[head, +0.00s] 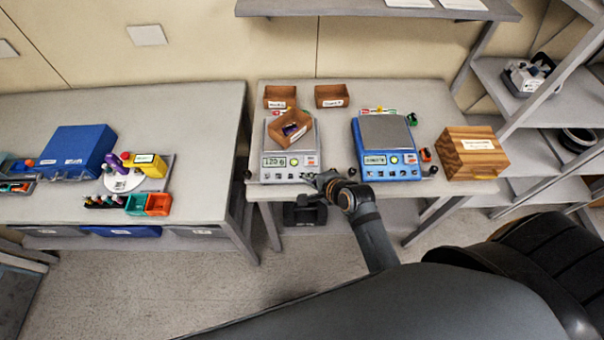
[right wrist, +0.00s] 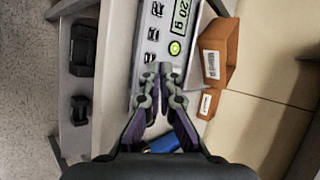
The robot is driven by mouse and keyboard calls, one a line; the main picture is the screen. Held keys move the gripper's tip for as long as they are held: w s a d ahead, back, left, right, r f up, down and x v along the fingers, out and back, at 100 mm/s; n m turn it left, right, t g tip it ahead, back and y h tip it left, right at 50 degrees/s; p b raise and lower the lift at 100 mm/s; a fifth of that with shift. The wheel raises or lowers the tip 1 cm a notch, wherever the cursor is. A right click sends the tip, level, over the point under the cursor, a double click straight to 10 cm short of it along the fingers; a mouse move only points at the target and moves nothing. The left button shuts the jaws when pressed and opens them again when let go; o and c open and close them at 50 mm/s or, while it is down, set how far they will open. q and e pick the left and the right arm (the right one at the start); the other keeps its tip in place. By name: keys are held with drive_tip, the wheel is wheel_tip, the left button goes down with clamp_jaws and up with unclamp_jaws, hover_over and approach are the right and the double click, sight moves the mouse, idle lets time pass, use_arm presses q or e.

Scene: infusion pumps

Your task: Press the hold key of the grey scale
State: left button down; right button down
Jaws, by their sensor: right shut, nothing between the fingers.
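The grey scale (head: 290,165) stands on the right-hand table, and its display reads 120 g in the head view. A brown box (head: 290,130) with small things in it sits tilted on its pan. In the right wrist view the scale's front panel (right wrist: 165,40) shows several dark keys (right wrist: 153,33) and a lit green round button (right wrist: 174,47); the key labels are too small to read. My right gripper (right wrist: 158,70) is shut and empty, its tips close to the panel beside the end key. I cannot tell whether they touch. My left gripper is not in view.
A blue scale (head: 388,147) stands to the right, then a striped wooden box (head: 474,153). Two brown boxes stand behind the grey scale, one at left (head: 280,97) and one at right (head: 332,96). The left table (head: 50,112) holds a blue case (head: 78,150) and small items.

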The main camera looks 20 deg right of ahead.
drive_tip(key=r+m, duration=0.1)
drive_tip(key=w+r+m+t, duration=0.1)
drive_tip(key=r, duration=0.1)
drive_tip(key=w+a+r+m, duration=0.1)
drive_tip(key=r, duration=0.1)
drive_tip(key=shift+a+m+y, duration=0.1)
drive_tip(key=shift+m+y, duration=0.2)
drive_tip(key=shift+m, duration=0.1)
drive_tip(key=shift+f, duration=0.1)
drive_tip(key=b, duration=0.8)
approach(296, 170)
drive_tip(key=w, duration=0.1)
drive_tip(key=w+a, duration=0.1)
drive_tip(key=shift+w+a+f, duration=0.15)
drive_tip(key=shift+w+a, duration=0.1)
drive_tip(key=shift+w, duration=0.15)
drive_tip(key=shift+w+d+f, duration=0.1)
drive_tip(key=shift+w+f, duration=0.2)
drive_tip(key=shift+f, duration=0.5)
drive_tip(key=shift+f, duration=0.2)
drive_tip(key=shift+w+f, duration=0.1)
drive_tip(key=shift+f, duration=0.1)
